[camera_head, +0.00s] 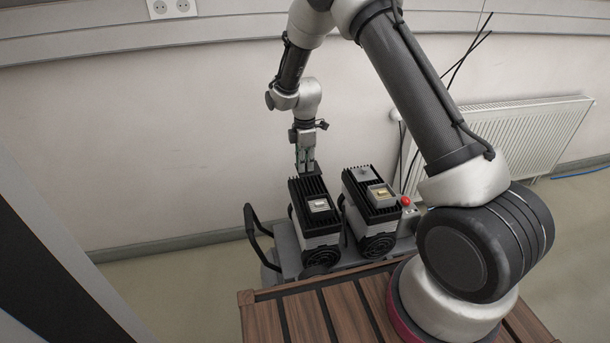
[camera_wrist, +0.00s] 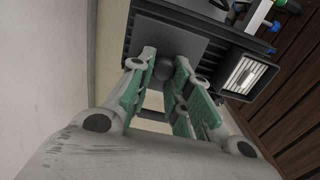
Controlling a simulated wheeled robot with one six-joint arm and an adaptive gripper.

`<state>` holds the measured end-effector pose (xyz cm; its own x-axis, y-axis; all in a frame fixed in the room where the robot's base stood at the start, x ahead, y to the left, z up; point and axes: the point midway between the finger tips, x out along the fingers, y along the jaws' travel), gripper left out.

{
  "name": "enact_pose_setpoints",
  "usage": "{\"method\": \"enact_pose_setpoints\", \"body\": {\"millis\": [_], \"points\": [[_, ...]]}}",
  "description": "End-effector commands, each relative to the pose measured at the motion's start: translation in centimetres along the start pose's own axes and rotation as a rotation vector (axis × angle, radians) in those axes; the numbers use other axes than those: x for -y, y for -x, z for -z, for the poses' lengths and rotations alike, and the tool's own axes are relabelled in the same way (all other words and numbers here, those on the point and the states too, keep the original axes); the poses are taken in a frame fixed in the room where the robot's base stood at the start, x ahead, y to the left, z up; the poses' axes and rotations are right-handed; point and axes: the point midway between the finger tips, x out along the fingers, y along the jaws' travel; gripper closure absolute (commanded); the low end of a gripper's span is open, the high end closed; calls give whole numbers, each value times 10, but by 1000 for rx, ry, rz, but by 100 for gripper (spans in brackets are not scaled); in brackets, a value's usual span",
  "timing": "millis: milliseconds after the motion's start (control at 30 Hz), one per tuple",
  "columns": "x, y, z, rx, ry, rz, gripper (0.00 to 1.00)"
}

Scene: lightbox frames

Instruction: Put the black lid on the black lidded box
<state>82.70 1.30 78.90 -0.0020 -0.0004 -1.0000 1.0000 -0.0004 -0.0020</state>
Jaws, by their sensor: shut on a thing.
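My gripper (camera_head: 306,169) points straight down at the far end of the left black unit in the head view. In the wrist view its green-padded fingers (camera_wrist: 168,88) are closed around the round knob (camera_wrist: 163,69) of a dark square plate, which looks like the black lid (camera_wrist: 185,42). The lid is over the ribbed black top (camera_wrist: 222,45) of that unit. I cannot tell whether it touches. The black lidded box cannot be told apart for sure; the ribbed left unit (camera_head: 303,188) or something under the lid could be it.
A second ribbed black unit (camera_head: 357,197) stands close to the right, with a red knob (camera_head: 405,200) beside it. A slatted wooden surface (camera_head: 290,318) is in the foreground. The wall (camera_head: 180,130) is behind, with a radiator (camera_head: 530,135) at right.

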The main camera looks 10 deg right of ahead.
Motion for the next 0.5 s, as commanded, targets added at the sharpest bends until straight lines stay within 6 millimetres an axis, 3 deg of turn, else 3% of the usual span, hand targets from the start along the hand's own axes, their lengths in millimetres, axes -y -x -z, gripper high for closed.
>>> {"method": "enact_pose_setpoints", "body": {"millis": [267, 367, 500], "points": [[0, 48, 12, -6, 20, -21, 100], [22, 58, 16, -4, 39, -13, 100], [65, 63, 17, -2, 53, -1, 100]]}}
